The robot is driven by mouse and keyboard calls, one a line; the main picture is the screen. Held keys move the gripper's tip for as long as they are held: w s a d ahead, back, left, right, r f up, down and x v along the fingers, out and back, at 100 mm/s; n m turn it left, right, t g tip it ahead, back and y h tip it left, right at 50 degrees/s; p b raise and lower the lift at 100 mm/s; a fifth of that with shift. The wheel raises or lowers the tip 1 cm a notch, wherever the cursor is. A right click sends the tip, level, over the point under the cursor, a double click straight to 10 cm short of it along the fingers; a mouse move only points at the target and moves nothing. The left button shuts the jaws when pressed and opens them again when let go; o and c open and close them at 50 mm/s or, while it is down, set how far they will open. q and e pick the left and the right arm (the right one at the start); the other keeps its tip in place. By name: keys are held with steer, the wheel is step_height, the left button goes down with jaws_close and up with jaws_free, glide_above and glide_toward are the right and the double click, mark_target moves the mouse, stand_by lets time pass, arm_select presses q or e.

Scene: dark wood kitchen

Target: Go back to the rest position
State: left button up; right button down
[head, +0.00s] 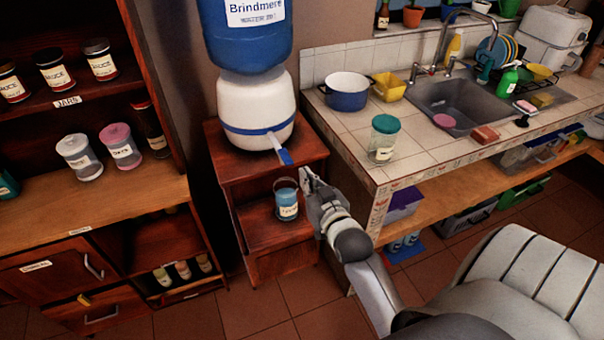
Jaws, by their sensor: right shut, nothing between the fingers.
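My right gripper (311,183) is shut and empty. It is in the middle of the head view, in front of the small wooden stand (263,182) and close to the left end of the tiled counter. A small blue can with a handle (287,204) sits on the lower shelf of the stand, just left of the gripper in the picture, and appears apart from it. My right arm reaches in from the bottom right. My left gripper does not show.
A water dispenser with a blue bottle (248,40) stands on the stand. The counter (400,145) holds a jar with a teal lid (383,138), a blue pot (346,95) and a sink (450,97). A shelf unit (90,210) with jars is at left. Tiled floor (330,322) shows below.

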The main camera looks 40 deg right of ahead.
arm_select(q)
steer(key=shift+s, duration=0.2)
arm_select(e)
steer(key=shift+s, duration=0.15)
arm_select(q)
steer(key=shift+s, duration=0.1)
arm_select(e)
steer(key=shift+f, duration=0.1)
